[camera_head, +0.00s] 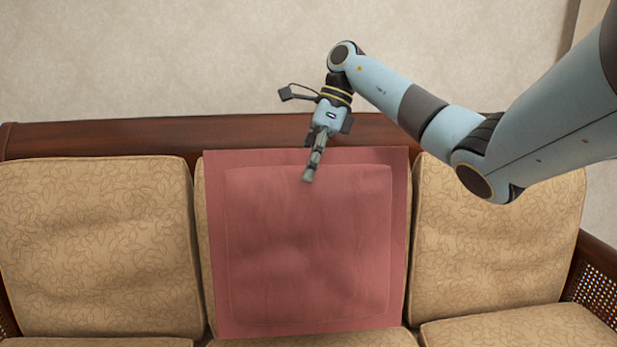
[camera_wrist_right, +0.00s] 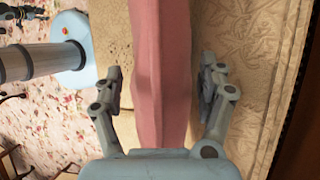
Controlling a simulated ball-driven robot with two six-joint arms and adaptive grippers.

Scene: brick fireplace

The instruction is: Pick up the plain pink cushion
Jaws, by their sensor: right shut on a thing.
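The plain pink cushion (camera_head: 308,245) is square with a flat border. It leans upright against the middle back cushion of the sofa in the head view. In the right wrist view the pink cushion (camera_wrist_right: 162,50) runs as a band between the two fingers of my right gripper (camera_wrist_right: 161,88), one finger on each side. The gripper is shut on the cushion. The cushion's lower edge is near the seat in the head view.
Patterned beige back cushions stand left (camera_head: 95,245) and right (camera_head: 495,240) of the pink one. The sofa's dark wooden top rail (camera_head: 100,138) runs behind them, with a plain wall (camera_head: 180,60) beyond. A flowered floor covering (camera_wrist_right: 35,115) shows in the wrist view.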

